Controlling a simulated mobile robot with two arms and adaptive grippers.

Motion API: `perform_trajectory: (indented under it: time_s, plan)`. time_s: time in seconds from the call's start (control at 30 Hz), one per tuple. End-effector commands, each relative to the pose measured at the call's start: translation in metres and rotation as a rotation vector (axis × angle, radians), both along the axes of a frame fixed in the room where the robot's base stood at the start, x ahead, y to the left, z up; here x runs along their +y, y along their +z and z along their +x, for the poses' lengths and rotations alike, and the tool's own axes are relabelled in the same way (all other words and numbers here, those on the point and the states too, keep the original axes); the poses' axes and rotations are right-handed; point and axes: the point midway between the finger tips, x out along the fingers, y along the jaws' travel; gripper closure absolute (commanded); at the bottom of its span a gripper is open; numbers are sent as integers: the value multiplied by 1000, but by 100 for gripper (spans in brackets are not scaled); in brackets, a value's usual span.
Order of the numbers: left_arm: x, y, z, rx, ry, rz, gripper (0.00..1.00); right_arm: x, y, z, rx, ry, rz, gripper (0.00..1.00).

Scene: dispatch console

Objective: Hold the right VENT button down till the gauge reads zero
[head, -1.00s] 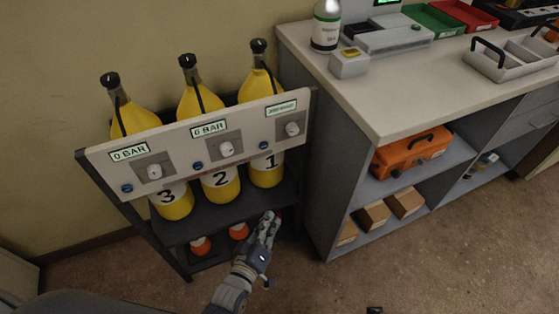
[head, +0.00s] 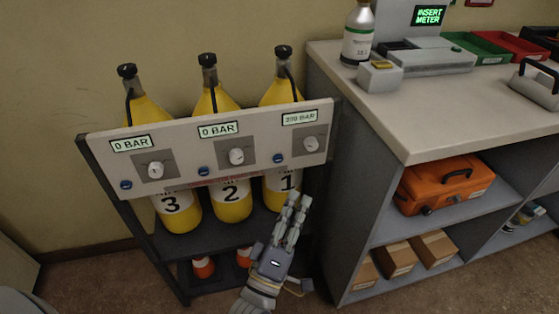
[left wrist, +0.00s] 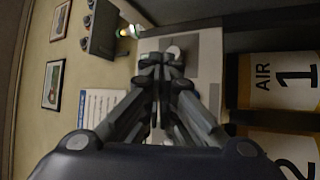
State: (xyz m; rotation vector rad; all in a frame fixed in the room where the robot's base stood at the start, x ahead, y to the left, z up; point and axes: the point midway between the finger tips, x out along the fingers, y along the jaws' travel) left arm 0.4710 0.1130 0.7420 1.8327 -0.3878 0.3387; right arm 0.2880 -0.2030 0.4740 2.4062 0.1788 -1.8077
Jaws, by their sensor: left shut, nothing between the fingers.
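A white panel (head: 190,187) runs across three yellow cylinders marked 3, 2 and 1. It has three blue buttons; the right one (head: 278,158) sits beside the right white knob (head: 310,144). The right gauge (head: 300,118) shows a BAR reading in the hundreds, its digits hard to read. The middle gauge (head: 218,129) and left gauge (head: 130,144) read 0 BAR. My left gripper (head: 298,200) is shut and empty, in front of cylinder 1 and below the right button, apart from it in the picture. In the left wrist view its fingers (left wrist: 160,65) overlap the panel (left wrist: 208,55).
A counter (head: 440,110) stands right of the rack, with a grey bottle (head: 357,35), a small box (head: 379,76) and a meter device on top. Its shelves hold an orange case (head: 440,185) and cardboard boxes (head: 398,259).

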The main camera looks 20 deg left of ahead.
Motion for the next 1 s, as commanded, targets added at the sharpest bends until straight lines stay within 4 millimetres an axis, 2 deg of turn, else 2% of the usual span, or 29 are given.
perform_trajectory:
  time_s: [0.17, 0.57, 0.8, 1.0]
  plan:
    - [5, -1, 8, 0, 0, 3, 100, 0, 6, -1, -5, -1, 0, 46]
    - [36, -2, 52, -1, 1, 4, 100, -3, 53, -12, -31, -3, 1, 46]
    - [47, -1, 70, 1, 0, 4, 100, -3, 57, -14, -29, -3, 1, 46]
    - [49, -1, 73, 1, 0, 2, 100, -3, 57, -14, -29, -3, 1, 46]
